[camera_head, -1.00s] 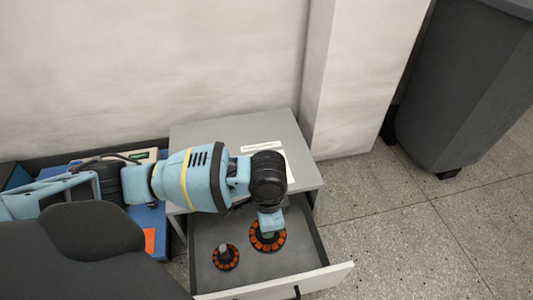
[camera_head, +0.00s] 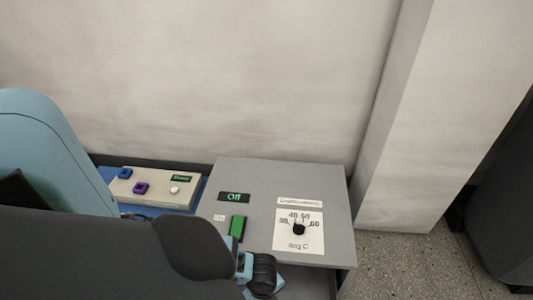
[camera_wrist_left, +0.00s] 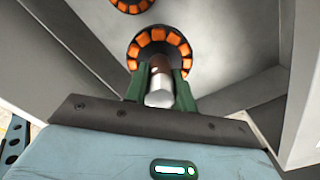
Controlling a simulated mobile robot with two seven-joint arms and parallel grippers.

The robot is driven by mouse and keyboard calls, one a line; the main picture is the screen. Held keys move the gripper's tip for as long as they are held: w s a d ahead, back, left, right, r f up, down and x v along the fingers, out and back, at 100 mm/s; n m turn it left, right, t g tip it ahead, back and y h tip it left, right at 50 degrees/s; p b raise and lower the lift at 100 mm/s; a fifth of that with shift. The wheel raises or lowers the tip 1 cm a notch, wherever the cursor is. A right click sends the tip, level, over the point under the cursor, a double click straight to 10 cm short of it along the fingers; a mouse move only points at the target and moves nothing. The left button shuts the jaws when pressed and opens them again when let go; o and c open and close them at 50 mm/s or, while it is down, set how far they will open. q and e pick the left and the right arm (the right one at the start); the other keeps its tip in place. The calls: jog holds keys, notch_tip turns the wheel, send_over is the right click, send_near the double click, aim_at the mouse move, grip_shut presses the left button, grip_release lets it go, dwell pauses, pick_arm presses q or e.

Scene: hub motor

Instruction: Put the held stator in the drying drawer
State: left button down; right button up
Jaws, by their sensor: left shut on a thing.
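My left gripper (camera_wrist_left: 160,78) is shut on the metal shaft of a stator (camera_wrist_left: 160,38), a dark ring with orange coils, in the left wrist view. The stator is inside the grey drying drawer (camera_wrist_left: 222,45), between its walls. I cannot tell whether it touches the drawer floor. A second orange-coiled stator (camera_wrist_left: 131,3) shows partly at the top edge. In the head view my left wrist is at the bottom edge, and the gripper, held stator and most of the drawer are hidden or out of frame. My right gripper is not in view.
A wall is behind, with a pillar (camera_head: 410,130) at right.

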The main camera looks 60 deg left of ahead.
pick_arm(q)
notch_tip(320, 180, down, 4)
jog(key=shift+b, duration=1)
jog(key=shift+f, duration=0.4)
notch_tip(320, 180, down, 5)
jog(key=b, duration=0.3)
jog(key=shift+f, duration=0.1)
jog(key=c, duration=1.3)
grip_release()
jog(key=shift+o, duration=0.7)
